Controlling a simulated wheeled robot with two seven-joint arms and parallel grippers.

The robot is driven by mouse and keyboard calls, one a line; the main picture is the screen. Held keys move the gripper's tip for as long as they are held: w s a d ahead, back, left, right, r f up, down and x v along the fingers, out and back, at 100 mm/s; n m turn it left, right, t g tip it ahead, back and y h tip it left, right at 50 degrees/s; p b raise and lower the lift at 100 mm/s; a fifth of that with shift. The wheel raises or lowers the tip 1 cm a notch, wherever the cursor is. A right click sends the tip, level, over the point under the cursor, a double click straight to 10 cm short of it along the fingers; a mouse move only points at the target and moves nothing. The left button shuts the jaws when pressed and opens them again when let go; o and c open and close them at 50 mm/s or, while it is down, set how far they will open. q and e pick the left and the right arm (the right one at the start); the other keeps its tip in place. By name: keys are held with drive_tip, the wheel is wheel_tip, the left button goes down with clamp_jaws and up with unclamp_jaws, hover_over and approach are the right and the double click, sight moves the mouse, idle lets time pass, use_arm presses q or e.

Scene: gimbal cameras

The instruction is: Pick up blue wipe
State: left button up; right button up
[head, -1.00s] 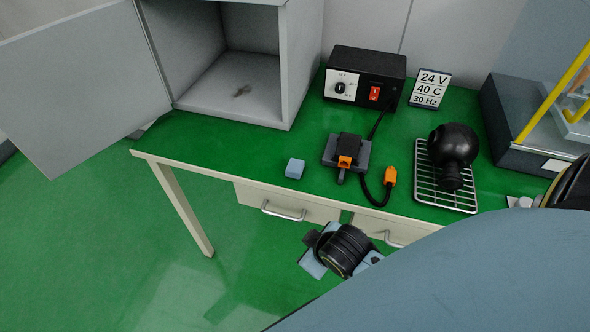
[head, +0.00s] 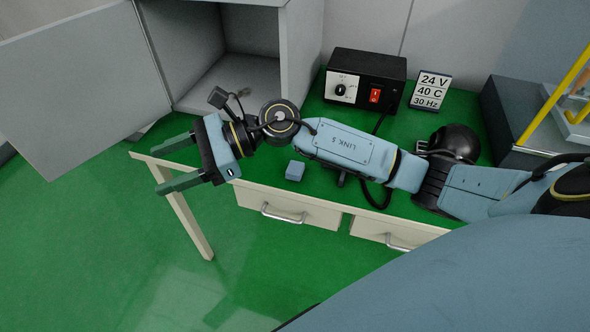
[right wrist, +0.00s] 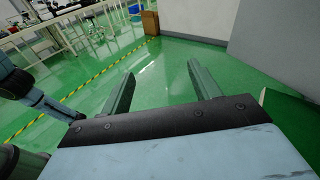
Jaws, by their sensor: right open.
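The blue wipe (head: 295,171) is a small blue-grey block. It lies on the green table top near the front edge in the head view, just below my right arm's link. My right gripper (head: 168,164) is open and empty. It is to the left of the wipe, around the table's left front corner, with its fingers pointing left. In the right wrist view the open fingers (right wrist: 158,88) have only floor beyond them, and the wipe is not seen there. My left gripper is not in view.
A grey cabinet (head: 292,60) with an open door (head: 75,85) stands behind the gripper. Drawers (head: 290,205) are below.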

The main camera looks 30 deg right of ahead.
drive_tip(key=w+d+f+n+g+h, duration=0.2)
drive_tip(key=d+f+n+g+h, duration=0.1)
drive_tip(key=d+f+n+h, duration=0.35)
drive_tip(key=n+h, duration=0.3)
drive_tip(key=h, duration=0.7)
hover_over(295, 167)
drive_tip(key=shift+m+y, duration=0.25)
drive_tip(key=f, duration=0.7)
drive_tip(key=shift+w+f+b, duration=0.1)
drive_tip(key=shift+w+b, duration=0.15)
drive_tip(key=shift+b, duration=0.1)
drive_tip(key=f, duration=0.4)
drive_tip(key=shift+s, duration=0.35)
drive_tip(key=shift+f, duration=0.65)
drive_tip(key=c, duration=1.1)
